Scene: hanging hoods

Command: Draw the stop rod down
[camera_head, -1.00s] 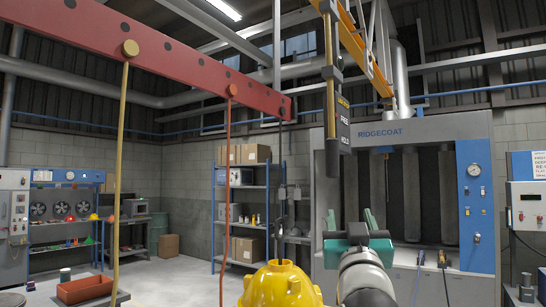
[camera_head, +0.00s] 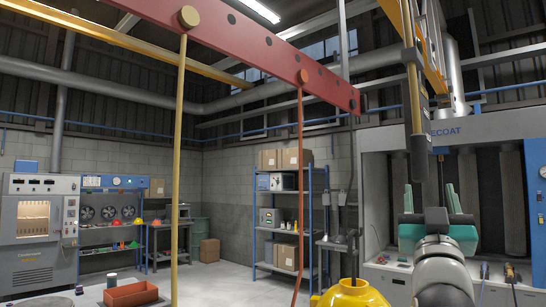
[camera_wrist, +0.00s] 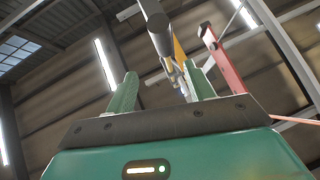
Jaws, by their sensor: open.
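The stop rod (camera_head: 412,95) hangs from above at the right in the head view, a slim yellow rod with dark fittings and a dark lower sleeve (camera_head: 419,155). My gripper (camera_head: 430,196) points up below it, its two green fingers apart and empty. In the head view the sleeve's lower end comes close to the top of the left finger; I cannot tell the gap in depth. In the wrist view a thick dark bar (camera_wrist: 156,28) with yellow behind it stands above the space between the fingers (camera_wrist: 160,90), with nothing held.
A red perforated beam (camera_head: 270,50) crosses overhead, with yellow (camera_head: 179,150) and red (camera_head: 300,180) lines hanging from it. A yellow domed object (camera_head: 350,295) is low in front. A blue-grey booth (camera_head: 465,140) stands behind my arm. Open floor shows at centre left.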

